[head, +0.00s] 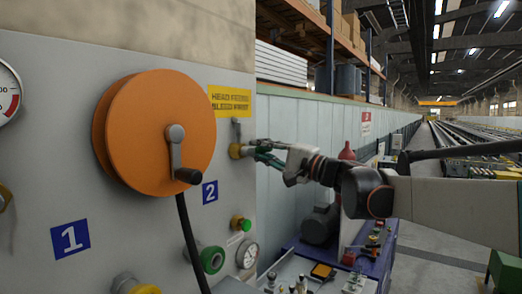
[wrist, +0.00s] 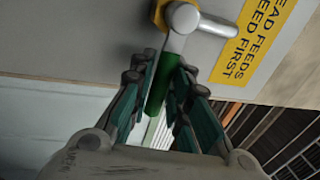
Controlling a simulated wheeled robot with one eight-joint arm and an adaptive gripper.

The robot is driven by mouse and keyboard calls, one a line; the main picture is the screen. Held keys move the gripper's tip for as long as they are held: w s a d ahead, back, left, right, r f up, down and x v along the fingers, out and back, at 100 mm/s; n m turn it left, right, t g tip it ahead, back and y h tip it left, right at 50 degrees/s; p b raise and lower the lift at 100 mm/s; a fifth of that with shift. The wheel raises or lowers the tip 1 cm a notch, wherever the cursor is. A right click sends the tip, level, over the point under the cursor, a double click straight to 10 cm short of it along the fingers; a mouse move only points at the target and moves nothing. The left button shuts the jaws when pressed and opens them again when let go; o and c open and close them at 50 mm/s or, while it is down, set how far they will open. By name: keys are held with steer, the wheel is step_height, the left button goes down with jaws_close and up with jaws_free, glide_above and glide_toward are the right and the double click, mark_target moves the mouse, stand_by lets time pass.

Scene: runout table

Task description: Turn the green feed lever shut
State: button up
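The green feed lever (wrist: 156,98) hangs from a grey hub with a yellow collar in the wrist view, its free end pointing down. In the head view the yellow collar (head: 236,151) sits on the panel below the yellow sign, and the lever itself is mostly hidden by my fingers. My gripper (head: 258,150) is at the lever. In the wrist view my gripper (wrist: 168,75) has one finger on each side of the lever, with the tips very close to its sides near the hub. Whether both fingers press on it I cannot tell.
An orange reel (head: 150,125) with a crank stands out from the panel at left. A yellow sign (head: 230,101) is above the lever. The floor at right is open.

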steer(key=shift+o, duration=1)
steer(key=shift+s+d+r, duration=0.1)
steer(key=shift+s, duration=0.05)
steer(key=v, duration=1.2)
